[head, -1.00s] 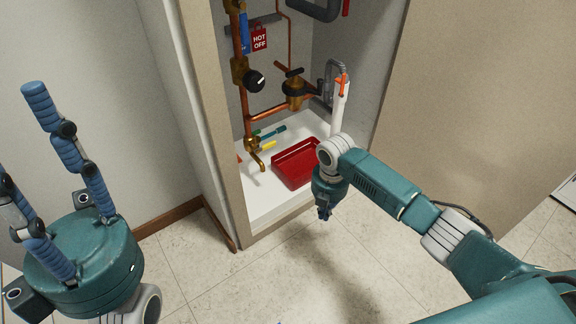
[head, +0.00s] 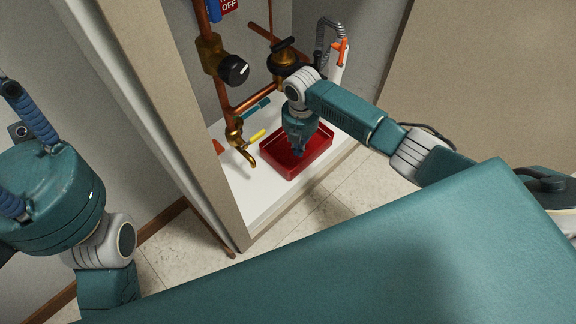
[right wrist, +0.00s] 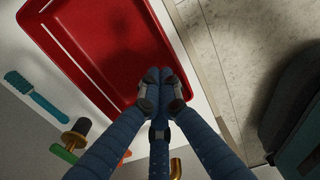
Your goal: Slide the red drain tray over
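The red drain tray (head: 314,163) lies on the white closet floor, below the pipes. It also fills the upper left of the right wrist view (right wrist: 110,45). My right gripper (head: 299,152) points down over the tray. In the right wrist view its blue fingers (right wrist: 160,92) come together at the tips, with nothing seen between them, near the tray's edge. I cannot tell whether the tips touch the tray. My left gripper (head: 22,155) is at the left, well away from the closet, with its fingers spread and partly cut off by the frame.
A brass spout (head: 243,150) hangs left of the tray. Copper pipes and a black-knobbed valve (head: 233,70) stand behind. A teal-handled tool (head: 254,109) and a yellow one (head: 256,136) lie on the white floor (head: 250,203). A white bottle-like item with an orange top (head: 340,50) stands at the back.

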